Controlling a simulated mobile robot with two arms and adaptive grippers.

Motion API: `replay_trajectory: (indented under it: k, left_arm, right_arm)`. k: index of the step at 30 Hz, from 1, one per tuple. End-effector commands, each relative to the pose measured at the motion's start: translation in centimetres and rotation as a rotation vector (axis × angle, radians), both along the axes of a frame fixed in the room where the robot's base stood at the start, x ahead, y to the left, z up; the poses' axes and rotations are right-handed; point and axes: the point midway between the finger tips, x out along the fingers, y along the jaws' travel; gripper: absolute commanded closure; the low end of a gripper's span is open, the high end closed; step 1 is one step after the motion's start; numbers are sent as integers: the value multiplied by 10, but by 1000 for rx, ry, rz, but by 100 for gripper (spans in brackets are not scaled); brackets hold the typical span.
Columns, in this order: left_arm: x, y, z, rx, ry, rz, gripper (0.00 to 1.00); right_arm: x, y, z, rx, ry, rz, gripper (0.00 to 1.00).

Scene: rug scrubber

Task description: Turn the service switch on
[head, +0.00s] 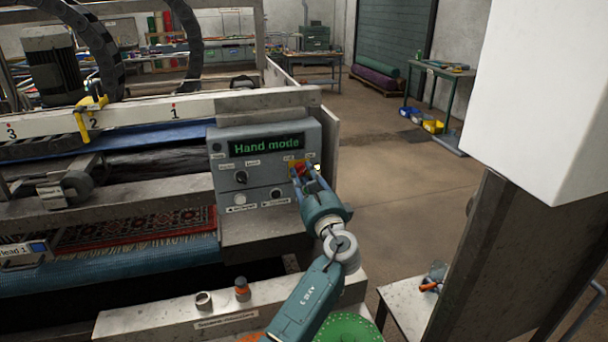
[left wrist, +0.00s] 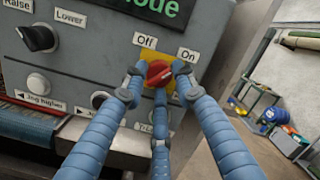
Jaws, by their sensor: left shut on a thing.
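The service switch is a red rotary knob (left wrist: 158,73) on a yellow plate, with an "Off" label above it and an "On" label to its upper right in the left wrist view. In the head view the red knob (head: 299,169) sits at the right side of the grey control panel (head: 226,178), whose display reads "Hand mode". My left gripper (head: 304,172) is at the panel; in the left wrist view its blue fingers (left wrist: 160,80) are closed around the knob. I cannot tell exactly which label the knob points to. My right gripper is not in view.
A black Raise/Lower knob (left wrist: 39,38) and push buttons sit left of the switch. A white-topped table (head: 405,311) stands at lower right. Open floor lies right of the panel.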

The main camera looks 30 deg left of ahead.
Motion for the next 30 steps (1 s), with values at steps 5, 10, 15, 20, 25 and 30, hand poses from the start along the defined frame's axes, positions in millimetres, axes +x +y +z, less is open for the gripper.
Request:
replay_trajectory:
  k: [5, 10, 15, 20, 25, 30]
  left_arm:
    - [0, 0, -2, 0, 5, 0, 99]
    - [0, 0, -3, 0, 5, 0, 61]
    - [0, 0, -2, 0, 3, 1, 55]
    - [-1, -1, -1, 0, 2, 0, 55]
    - [-10, -13, -5, -2, 3, -2, 55]
    - [-32, -40, -10, -2, 5, -4, 55]
  right_arm:
    - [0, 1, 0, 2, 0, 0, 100]
    - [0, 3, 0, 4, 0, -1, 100]
    - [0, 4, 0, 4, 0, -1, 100]
    - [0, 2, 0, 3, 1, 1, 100]
    - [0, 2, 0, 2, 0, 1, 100]
    - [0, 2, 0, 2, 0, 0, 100]
